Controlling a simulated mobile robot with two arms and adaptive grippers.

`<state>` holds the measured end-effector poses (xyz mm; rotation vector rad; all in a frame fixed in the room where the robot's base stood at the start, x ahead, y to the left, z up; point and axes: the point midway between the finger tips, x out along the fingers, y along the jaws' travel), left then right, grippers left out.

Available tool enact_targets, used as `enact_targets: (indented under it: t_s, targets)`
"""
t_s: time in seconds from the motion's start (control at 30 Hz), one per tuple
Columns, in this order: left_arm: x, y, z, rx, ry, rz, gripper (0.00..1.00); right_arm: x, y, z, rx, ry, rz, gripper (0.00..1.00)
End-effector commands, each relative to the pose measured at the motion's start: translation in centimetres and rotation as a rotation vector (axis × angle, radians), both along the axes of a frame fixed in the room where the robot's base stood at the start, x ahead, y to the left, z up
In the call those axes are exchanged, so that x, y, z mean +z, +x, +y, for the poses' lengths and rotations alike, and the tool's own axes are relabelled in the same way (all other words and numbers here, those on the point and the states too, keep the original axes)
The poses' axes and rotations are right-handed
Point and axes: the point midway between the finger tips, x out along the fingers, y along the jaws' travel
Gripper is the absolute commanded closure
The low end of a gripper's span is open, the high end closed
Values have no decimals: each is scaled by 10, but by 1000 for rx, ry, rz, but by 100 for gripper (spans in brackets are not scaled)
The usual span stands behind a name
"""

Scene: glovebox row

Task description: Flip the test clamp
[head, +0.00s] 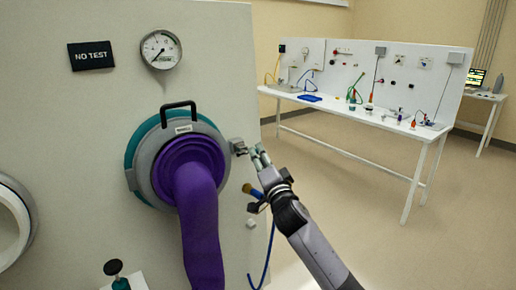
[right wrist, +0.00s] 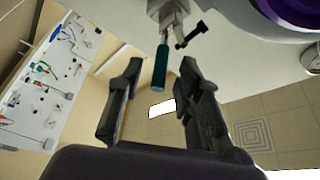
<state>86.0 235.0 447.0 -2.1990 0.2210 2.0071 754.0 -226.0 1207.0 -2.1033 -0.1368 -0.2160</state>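The test clamp (head: 239,147) is a small grey metal fitting on the panel, just right of the ring around the purple glove (head: 197,205). In the right wrist view the clamp's metal body (right wrist: 168,12) is at the top, with a teal handle (right wrist: 160,68) pointing down and a dark T-shaped screw (right wrist: 190,36) beside it. My right gripper (head: 258,151) is at the clamp. Its fingers (right wrist: 162,72) are open on either side of the handle's end, with visible gaps. In the head view the gripper partly hides the handle. My left gripper is out of view.
A white workbench (head: 340,111) stands behind; the floor between is clear.

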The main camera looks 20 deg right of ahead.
Motion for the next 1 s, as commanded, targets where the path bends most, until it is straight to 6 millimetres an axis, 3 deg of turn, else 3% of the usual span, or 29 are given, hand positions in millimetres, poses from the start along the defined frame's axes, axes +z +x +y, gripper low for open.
enact_targets:
  t_s: [0.2,0.6,1.0]
  targets:
    - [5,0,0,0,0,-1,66,6,24,0,-1,0,-1,68]
    - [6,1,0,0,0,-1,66,6,30,1,0,0,0,68]
    - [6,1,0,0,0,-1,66,6,29,0,0,0,0,94]
